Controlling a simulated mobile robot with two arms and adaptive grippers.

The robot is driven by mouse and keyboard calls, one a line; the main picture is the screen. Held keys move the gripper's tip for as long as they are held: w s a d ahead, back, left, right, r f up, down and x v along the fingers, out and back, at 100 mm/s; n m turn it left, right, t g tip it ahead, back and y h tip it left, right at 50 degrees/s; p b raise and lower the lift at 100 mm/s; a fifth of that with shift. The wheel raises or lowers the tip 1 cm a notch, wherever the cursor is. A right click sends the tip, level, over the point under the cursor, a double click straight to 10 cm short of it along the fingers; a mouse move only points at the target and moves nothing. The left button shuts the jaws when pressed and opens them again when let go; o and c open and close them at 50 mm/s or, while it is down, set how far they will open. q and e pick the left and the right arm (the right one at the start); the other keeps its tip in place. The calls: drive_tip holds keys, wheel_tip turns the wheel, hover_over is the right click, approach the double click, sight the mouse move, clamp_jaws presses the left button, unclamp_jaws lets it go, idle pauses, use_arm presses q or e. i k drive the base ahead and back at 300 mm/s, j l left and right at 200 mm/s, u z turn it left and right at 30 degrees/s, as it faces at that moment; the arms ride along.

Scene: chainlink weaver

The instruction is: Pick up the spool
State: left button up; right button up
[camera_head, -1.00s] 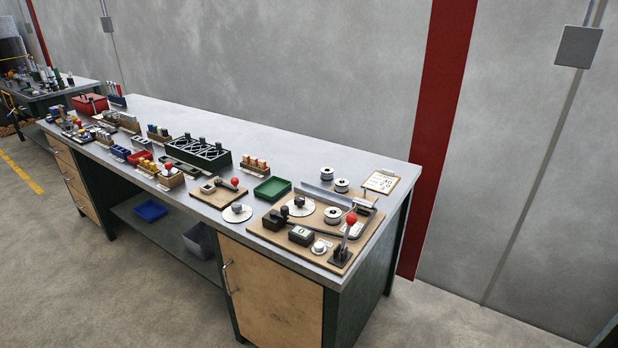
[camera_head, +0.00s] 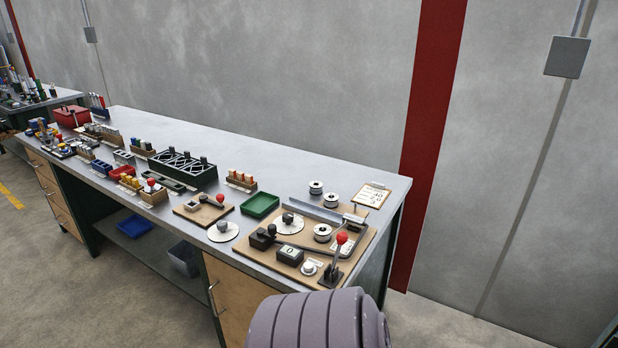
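Two white spools with dark centres stand at the back right of the workbench, one spool (camera_head: 316,187) beside the other spool (camera_head: 332,201). A third, similar spool (camera_head: 322,233) sits on the wooden winding board (camera_head: 345,262) near the right end of the bench. I cannot tell which spool the task means. A grey ribbed part of my own arm shows at the bottom right, in front of the bench. Neither gripper is in view.
The grey workbench (camera_head: 280,165) has a red-knobbed lever (camera_head: 341,240) on the winding board, a green tray (camera_head: 260,205), a black rack (camera_head: 182,170) and a clipboard (camera_head: 371,194). Its back strip is clear. A wall stands behind, with open floor (camera_head: 130,300) in front.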

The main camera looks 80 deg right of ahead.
sight(315, 187)
drive_tip(key=k+l, duration=0.1)
drive_tip(key=l, duration=0.35)
drive_tip(key=k+l, duration=0.1)
drive_tip(key=l, duration=0.35)
drive_tip(key=k+l, duration=0.15)
drive_tip(key=l, duration=0.3)
drive_tip(key=k+l, duration=0.1)
drive_tip(key=l, duration=0.35)
drive_tip(key=k+l, duration=0.1)
drive_tip(key=l, duration=0.35)
drive_tip(key=k+l, duration=0.1)
drive_tip(key=l, duration=0.35)
drive_tip(key=k+l, duration=0.15)
drive_tip(key=l, duration=0.3)
drive_tip(key=i+u, duration=0.05)
